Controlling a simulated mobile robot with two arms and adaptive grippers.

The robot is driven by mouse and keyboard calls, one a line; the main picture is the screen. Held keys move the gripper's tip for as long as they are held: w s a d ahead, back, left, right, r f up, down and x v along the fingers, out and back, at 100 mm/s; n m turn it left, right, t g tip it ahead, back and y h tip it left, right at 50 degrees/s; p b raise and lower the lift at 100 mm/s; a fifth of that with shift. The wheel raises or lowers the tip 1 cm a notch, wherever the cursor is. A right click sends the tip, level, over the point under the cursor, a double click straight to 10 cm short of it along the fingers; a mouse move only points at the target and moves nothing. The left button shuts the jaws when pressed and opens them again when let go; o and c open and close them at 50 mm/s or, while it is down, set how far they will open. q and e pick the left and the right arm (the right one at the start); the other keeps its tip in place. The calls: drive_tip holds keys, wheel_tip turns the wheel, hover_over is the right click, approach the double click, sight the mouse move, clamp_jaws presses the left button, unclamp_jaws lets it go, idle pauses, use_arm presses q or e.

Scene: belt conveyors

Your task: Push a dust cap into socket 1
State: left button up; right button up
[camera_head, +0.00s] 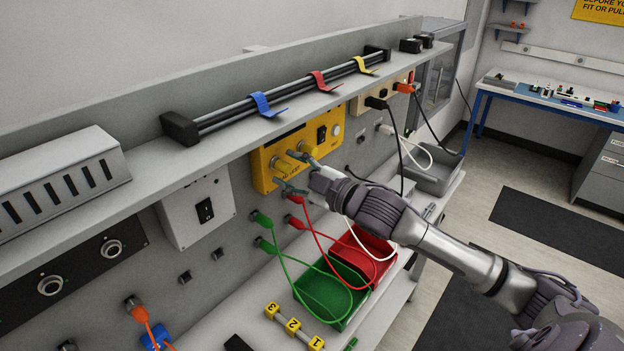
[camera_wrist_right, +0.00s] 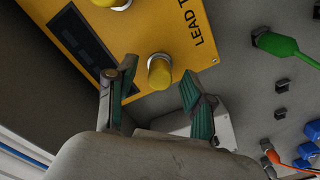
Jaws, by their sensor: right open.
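A yellow lead tester box (camera_head: 260,176) is mounted on the wall panel under the long shelf. Two yellow round caps, a left one (camera_head: 281,165) and a right one (camera_head: 308,147), stick out of its face. My right gripper (camera_head: 291,169) is open in front of the box, its fingers around the left cap's sides. In the right wrist view, a yellow cap (camera_wrist_right: 160,72) stands between the green-padded fingers (camera_wrist_right: 158,84), with gaps at both sides. Another yellow knob (camera_wrist_right: 112,4) is cut off at the top. No socket number is readable. My left gripper is not in view.
Red and green leads hang below the box near a green bin (camera_head: 325,296) and a red bin (camera_head: 362,256). Yellow blocks numbered 1 to 3 (camera_head: 293,325) lie on the bench. The long shelf (camera_head: 200,159) overhangs above the box. A green plug (camera_wrist_right: 276,43) sits beside the gripper.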

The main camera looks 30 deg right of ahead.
drive_tip(key=v, duration=1.1)
drive_tip(key=shift+s, duration=0.2)
drive_tip(key=shift+f, duration=0.1)
